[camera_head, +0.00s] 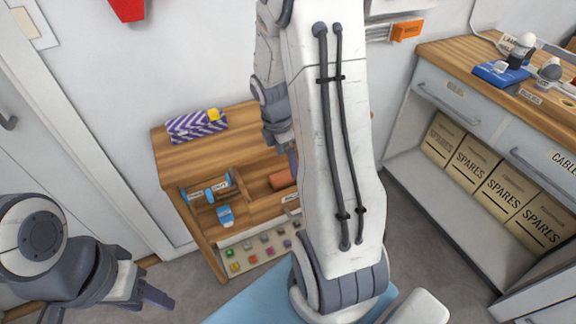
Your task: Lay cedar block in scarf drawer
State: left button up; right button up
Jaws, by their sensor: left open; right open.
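A wooden cabinet (174,143) stands against the wall with open compartments below its top. A reddish-brown block (284,179), which may be the cedar block, lies in the right compartment, partly hidden by my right arm. I cannot tell which compartment or drawer is the scarf drawer; the labels are too small to read. My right gripper (291,155) points down by the cabinet's right part, just above the block and mostly hidden behind my arm. It is open. My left gripper (105,303) is open and empty at the lower left, away from the cabinet.
A purple-striped box (196,126) with a yellow item (214,115) sits on the cabinet top. Blue items (225,215) lie in the left compartments. Several coloured squares (265,239) line the lower front. At right, a counter (440,49) stands above boxes marked SPARES (472,163).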

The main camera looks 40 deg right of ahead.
aim_at(283, 178)
notch_tip(283, 178, up, 6)
jog(key=s+a+r+m+y, duration=0.1)
jog(key=a+r+m, duration=0.1)
jog(key=a, duration=0.7)
jog(key=s+a+r+m, duration=0.1)
jog(key=s+a+r, duration=0.1)
jog(key=a, duration=0.6)
jog(key=s+a+r+m+y, duration=0.1)
jog(key=s+a+m, duration=0.4)
jog(key=s+a, duration=0.8)
jog(key=shift+s+r+y+p, duration=0.3)
jog(key=shift+r+y+p, duration=0.05)
jog(key=shift+y+p, duration=0.05)
notch_tip(283, 178, up, 10)
jog(key=p, duration=0.9)
jog(key=shift+f+p, duration=0.15)
jog(key=shift+p, duration=0.2)
